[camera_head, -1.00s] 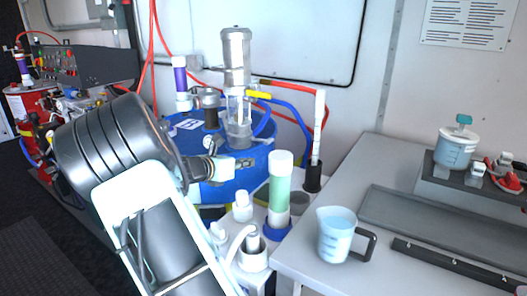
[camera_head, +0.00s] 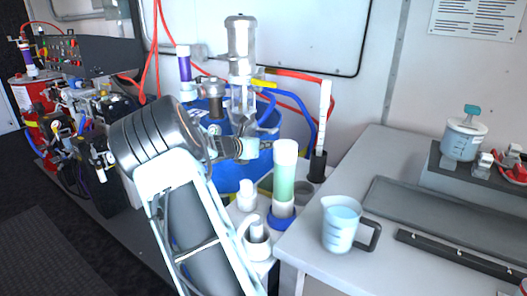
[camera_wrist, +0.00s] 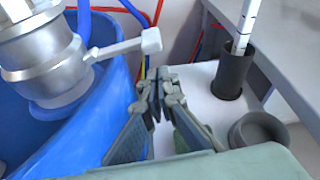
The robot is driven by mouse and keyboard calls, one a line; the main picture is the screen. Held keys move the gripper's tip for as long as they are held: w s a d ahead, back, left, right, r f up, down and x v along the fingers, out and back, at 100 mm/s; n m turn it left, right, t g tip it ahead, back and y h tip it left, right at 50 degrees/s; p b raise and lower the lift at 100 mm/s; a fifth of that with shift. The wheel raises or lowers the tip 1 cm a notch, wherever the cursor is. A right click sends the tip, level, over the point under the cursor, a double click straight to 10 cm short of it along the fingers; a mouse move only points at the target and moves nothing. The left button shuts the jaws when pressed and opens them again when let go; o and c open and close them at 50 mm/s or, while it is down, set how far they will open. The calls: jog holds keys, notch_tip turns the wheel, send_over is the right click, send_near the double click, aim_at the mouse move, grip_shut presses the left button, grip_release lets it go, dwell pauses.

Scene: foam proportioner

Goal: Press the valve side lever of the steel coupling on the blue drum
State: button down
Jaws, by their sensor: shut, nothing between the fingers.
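The blue drum (camera_head: 232,178) stands behind my arm, with the steel coupling (camera_head: 241,60) rising from its top. In the wrist view the silver coupling (camera_wrist: 45,55) is at upper left, above the blue drum (camera_wrist: 90,120). Its pale side lever (camera_wrist: 122,47) points right and ends in a blocky tip. My gripper (camera_wrist: 158,85) is shut and empty, its fingertips just below the lever tip in the picture; I cannot tell whether they touch. In the head view my gripper (camera_head: 268,146) is in front of the drum, partly blending with it.
A green-filled cylinder (camera_head: 285,175) stands close right of my gripper. A black holder (camera_wrist: 232,75) with a white rod and a grey cup (camera_wrist: 258,133) are nearby. A jug (camera_head: 341,225) sits on the grey table (camera_head: 300,262). Blue and red hoses run behind the drum.

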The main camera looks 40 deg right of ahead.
aim_at(271, 132)
jog(key=shift+a+r, duration=0.1)
jog(key=shift+r, duration=0.95)
jog(key=shift+r+p, duration=0.15)
jog(key=shift+p, duration=0.25)
notch_tip(271, 132, up, 2)
jog(key=n+g+p, duration=0.1)
jog(key=p, duration=0.6)
jog(key=shift+w+r+n, duration=0.1)
jog(key=shift+r+n, duration=0.05)
jog(key=shift+n, duration=0.25)
jog(key=r+n+p, duration=0.1)
jog(key=n+p, duration=0.1)
jog(key=p, duration=0.1)
jog(key=w+r+n+g+h+p, duration=0.1)
jog(key=n+p, duration=0.1)
jog(key=p, duration=0.2)
jog(key=w+r+n+g+h+p, duration=0.1)
jog(key=n+p, duration=0.1)
jog(key=p, duration=0.2)
jog(key=shift+w+a+r, duration=0.2)
jog(key=shift+a+r, duration=0.15)
